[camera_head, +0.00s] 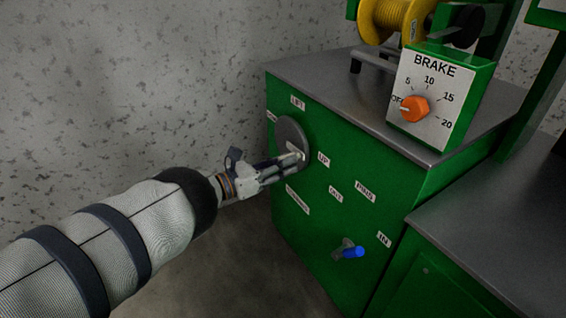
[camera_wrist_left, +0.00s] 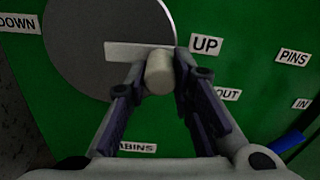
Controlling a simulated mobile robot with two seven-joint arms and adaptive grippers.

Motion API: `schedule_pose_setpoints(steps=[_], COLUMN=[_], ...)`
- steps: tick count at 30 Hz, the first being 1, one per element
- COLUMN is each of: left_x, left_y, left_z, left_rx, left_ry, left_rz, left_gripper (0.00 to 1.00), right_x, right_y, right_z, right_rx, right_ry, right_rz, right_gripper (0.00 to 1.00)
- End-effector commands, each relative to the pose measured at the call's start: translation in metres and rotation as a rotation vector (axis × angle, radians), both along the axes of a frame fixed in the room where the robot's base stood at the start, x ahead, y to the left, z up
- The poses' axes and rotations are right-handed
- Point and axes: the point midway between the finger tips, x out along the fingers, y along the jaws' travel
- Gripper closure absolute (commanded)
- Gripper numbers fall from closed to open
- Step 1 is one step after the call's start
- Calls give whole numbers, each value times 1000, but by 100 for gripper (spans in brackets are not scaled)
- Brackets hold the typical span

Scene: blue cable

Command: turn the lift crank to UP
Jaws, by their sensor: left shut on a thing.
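The lift crank is a grey disc (camera_head: 289,131) with a pale bar on the green cabinet's front, below the LIFT label (camera_head: 298,102). In the left wrist view its bar (camera_wrist_left: 122,49) lies nearly level, with its right end just left of the UP label (camera_wrist_left: 206,45). A pale knob (camera_wrist_left: 159,73) stands out from that end. My left gripper (camera_head: 294,162) is shut on the knob, with one finger on each side of it in the left wrist view (camera_wrist_left: 158,88). The DOWN label (camera_wrist_left: 15,23) is on the disc's far left. My right gripper is not in view.
A blue-handled crank (camera_head: 352,252) sits lower right on the green cabinet (camera_head: 390,185), near the IN label. The orange BRAKE knob (camera_head: 414,108) and a yellow spool (camera_head: 391,17) are on top. A grey-topped bench (camera_head: 500,225) stands at right.

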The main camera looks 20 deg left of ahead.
Motion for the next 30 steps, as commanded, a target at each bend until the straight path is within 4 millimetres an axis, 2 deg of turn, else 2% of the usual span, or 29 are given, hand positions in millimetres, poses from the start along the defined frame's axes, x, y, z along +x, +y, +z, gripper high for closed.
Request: schedule_pose_setpoints(steps=[13,14,15,16,25,28,30], left_x=[-1,-1,-1,-1,-1,-12,-25], left_y=[0,0,0,0,2,10,21], left_z=[-3,-3,-3,-2,-1,-2,-2], left_rx=[4,4,4,4,3,4,4], left_ry=[3,3,3,3,1,3,4], left_rz=[-1,-1,-1,0,2,3,5], left_gripper=[100,71,62,58,58,58,58], right_x=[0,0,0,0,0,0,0], right_y=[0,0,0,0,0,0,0], right_z=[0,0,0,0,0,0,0], right_rx=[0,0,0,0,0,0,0], right_ry=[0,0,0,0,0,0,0], right_rz=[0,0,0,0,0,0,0], right_gripper=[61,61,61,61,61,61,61])
